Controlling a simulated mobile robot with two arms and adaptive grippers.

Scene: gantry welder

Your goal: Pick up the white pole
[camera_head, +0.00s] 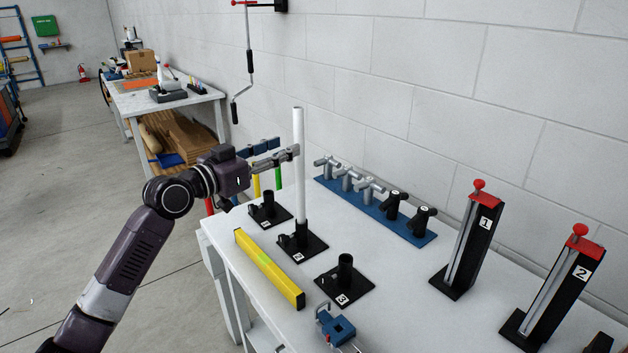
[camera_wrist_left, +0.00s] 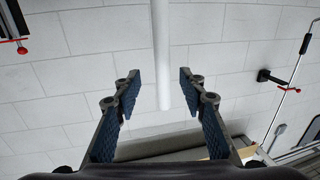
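The white pole (camera_head: 299,170) stands upright in the middle black holder (camera_head: 302,243) on the white table (camera_head: 225,240). My left gripper (camera_head: 284,154) is level with the pole's upper part, reaching in from the left. In the left wrist view, the gripper (camera_wrist_left: 161,90) is open, and the white pole (camera_wrist_left: 160,50) shows between its two fingertips. A gap shows on each side of the pole, and neither finger appears to touch it. My right gripper is in neither view.
Black holders stand to the left (camera_head: 269,210) and right (camera_head: 344,280) of the pole. A yellow bar (camera_head: 268,268) and a blue clamp (camera_head: 335,328) lie near the front edge. A blue rack (camera_head: 375,208) and red-topped stands (camera_head: 470,240) are farther right. The wall is behind.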

